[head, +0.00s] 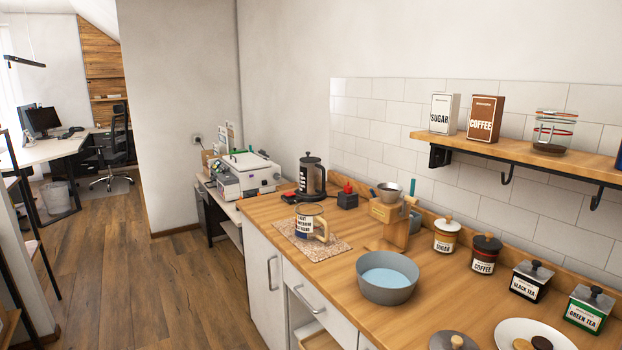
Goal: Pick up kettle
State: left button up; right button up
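A black and clear cylindrical vessel (312,178) with a handle stands upright at the far end of the wooden counter (340,262). It looks like the kettle or a coffee press; I cannot tell which for certain. At the bottom edge a grey round lid (440,341) with a dark knob is partly cut off, and what lies under it is hidden. Neither of my grippers is in view.
A mug (308,224) on a mat, a grey bowl (390,293), a wooden stand (388,212) and several labelled jars crowd the counter. A shelf (540,152) with hooks overhangs the right side. The wooden floor (160,285) at left is open.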

aim_at(310, 183)
jog(key=i+j+u, duration=0.55)
jog(key=i, duration=0.35)
jog(key=i+j+u, duration=0.3)
jog(key=i, duration=0.2)
jog(key=i+u, duration=0.3)
jog(key=i, duration=0.2)
jog(key=i+j+z, duration=0.1)
jog(key=i+z, duration=0.35)
jog(key=i+j+z, duration=0.25)
jog(key=i+z, duration=0.25)
jog(key=i+j+z, duration=0.25)
jog(key=z, duration=0.25)
jog(key=i+j+z, duration=0.25)
jog(key=z, duration=0.25)
jog(key=i+j+z, duration=0.1)
jog(key=j+z, duration=0.2)
jog(key=j, duration=0.15)
jog(key=j+z, duration=0.3)
jog(key=i+j, duration=0.05)
jog(key=j, duration=0.05)
